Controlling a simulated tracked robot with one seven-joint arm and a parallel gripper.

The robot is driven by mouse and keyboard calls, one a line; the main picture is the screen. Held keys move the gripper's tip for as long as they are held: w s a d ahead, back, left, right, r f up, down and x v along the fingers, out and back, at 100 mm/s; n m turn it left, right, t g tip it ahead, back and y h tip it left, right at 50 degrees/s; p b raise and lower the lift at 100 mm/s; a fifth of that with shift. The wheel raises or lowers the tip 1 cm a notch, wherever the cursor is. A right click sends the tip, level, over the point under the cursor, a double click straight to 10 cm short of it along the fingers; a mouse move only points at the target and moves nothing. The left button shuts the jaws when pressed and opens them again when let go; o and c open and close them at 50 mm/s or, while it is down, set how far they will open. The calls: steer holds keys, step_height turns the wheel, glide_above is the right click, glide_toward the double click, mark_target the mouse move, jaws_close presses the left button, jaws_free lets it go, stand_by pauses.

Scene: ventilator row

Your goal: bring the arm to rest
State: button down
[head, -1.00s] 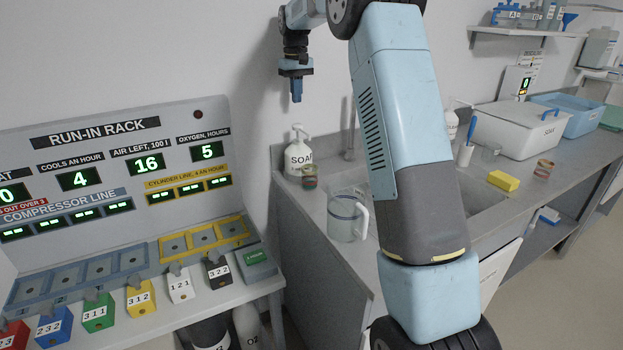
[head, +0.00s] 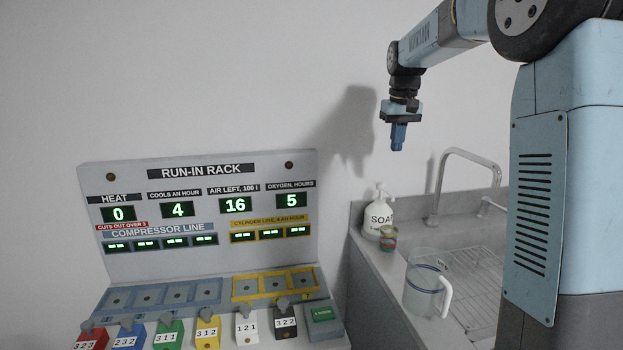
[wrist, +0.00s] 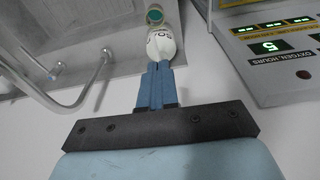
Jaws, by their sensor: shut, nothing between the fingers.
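My gripper (head: 398,138) hangs pointing down in the upper right of the head view, in front of the wall. Its blue fingers are together with nothing between them. In the wrist view the shut fingers (wrist: 157,68) point toward the white soap bottle (wrist: 163,42), which lies beyond them and apart from them. In the head view the soap bottle (head: 380,218) stands on the counter below my gripper. The arm is raised and bent, its large links filling the right side of the head view.
The run-in rack (head: 200,215) stands at left, with several coloured numbered blocks along its front. The wall above the rack is clear.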

steer(key=s+m+t, duration=0.1)
steer(key=s+t, duration=0.2)
steer(key=s, duration=2.4)
steer(key=s+f+t, duration=0.1)
steer(key=s+f, duration=0.5)
steer(key=s, duration=0.4)
steer(key=shift+d+f+m, duration=0.15)
steer(key=shift+d+m, duration=0.1)
steer(key=shift+m, duration=0.15)
steer(key=shift+s, duration=0.2)
